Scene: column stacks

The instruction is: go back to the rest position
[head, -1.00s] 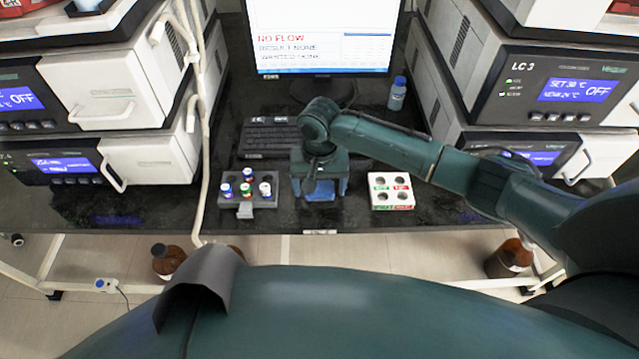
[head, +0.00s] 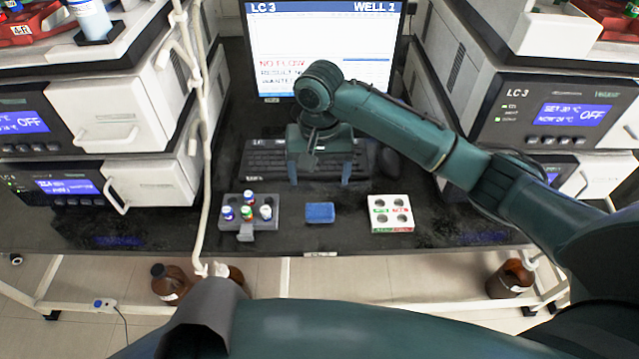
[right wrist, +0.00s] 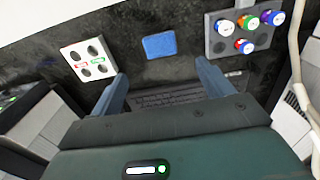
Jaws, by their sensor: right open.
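My right gripper (head: 319,183) is open and empty above the keyboard (head: 268,160) at the back of the black bench. Its two blue fingers (right wrist: 165,88) stand wide apart in the right wrist view, with nothing between them but the keyboard below. A blue block (head: 320,212) lies on the bench in front of the gripper, apart from it; it also shows in the right wrist view (right wrist: 159,45). My left gripper does not show in either view.
A grey rack (head: 270,225) with several capped vials stands left of the block. A white rack (head: 391,228) with empty holes stands right. A monitor (head: 320,50) is behind my arm. Instrument stacks flank the bench, and a pale tube (head: 205,150) hangs at left.

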